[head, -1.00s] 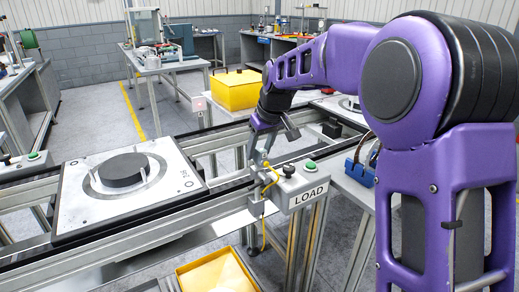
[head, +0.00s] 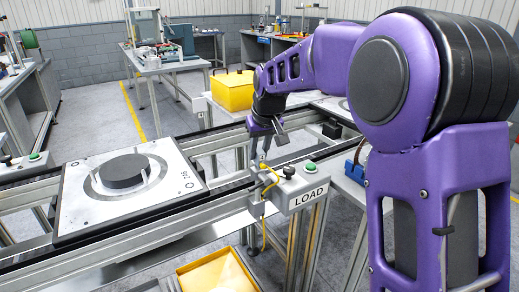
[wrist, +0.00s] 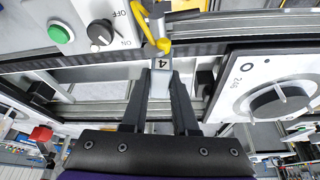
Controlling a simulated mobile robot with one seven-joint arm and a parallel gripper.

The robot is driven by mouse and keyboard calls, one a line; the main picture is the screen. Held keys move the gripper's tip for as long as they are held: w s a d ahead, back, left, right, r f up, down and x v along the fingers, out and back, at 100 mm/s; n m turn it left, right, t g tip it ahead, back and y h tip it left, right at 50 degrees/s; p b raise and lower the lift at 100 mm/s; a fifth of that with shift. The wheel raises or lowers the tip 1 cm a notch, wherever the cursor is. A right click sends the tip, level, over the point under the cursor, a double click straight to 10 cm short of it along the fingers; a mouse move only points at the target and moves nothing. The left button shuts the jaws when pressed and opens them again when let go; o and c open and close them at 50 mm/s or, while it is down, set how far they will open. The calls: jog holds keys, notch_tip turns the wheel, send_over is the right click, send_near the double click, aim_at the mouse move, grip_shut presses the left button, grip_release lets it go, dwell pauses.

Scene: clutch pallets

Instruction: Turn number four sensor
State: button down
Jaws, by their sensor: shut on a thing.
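The number four sensor is a small grey block (wrist: 161,82) marked "4" with a yellow cable, in the middle of the wrist view. My gripper (wrist: 161,98) has its two dark fingers on either side of the block and is shut on it. In the head view my gripper (head: 266,146) points down at the conveyor rail, just left of the LOAD box. The sensor's yellow cable (head: 266,186) hangs down beside that box. The fingers hide part of the sensor in the head view.
The LOAD control box (head: 302,187) with a black knob and green button stands close to the gripper's right. A pallet (head: 85,213) with a dark round disc lies on the conveyor to the left. A yellow bin (head: 218,272) sits below in front.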

jog(key=shift+a+m+h+p, duration=0.2)
jog(key=shift+m+h, duration=0.3)
jog(key=shift+m, duration=0.75)
jog(key=shift+a+m+h+p, duration=0.1)
jog(key=shift+m+h+p, duration=0.3)
jog(key=shift+m, duration=0.85)
jog(key=c, duration=0.7)
grip_release()
jog(key=shift+r, duration=0.1)
jog(key=v, duration=0.5)
jog(key=p+v, duration=0.1)
jog(key=v, duration=0.5)
jog(key=p+v, duration=0.1)
jog(key=v, duration=0.5)
jog(key=shift+s+a, duration=0.25)
jog(key=shift+s, duration=0.05)
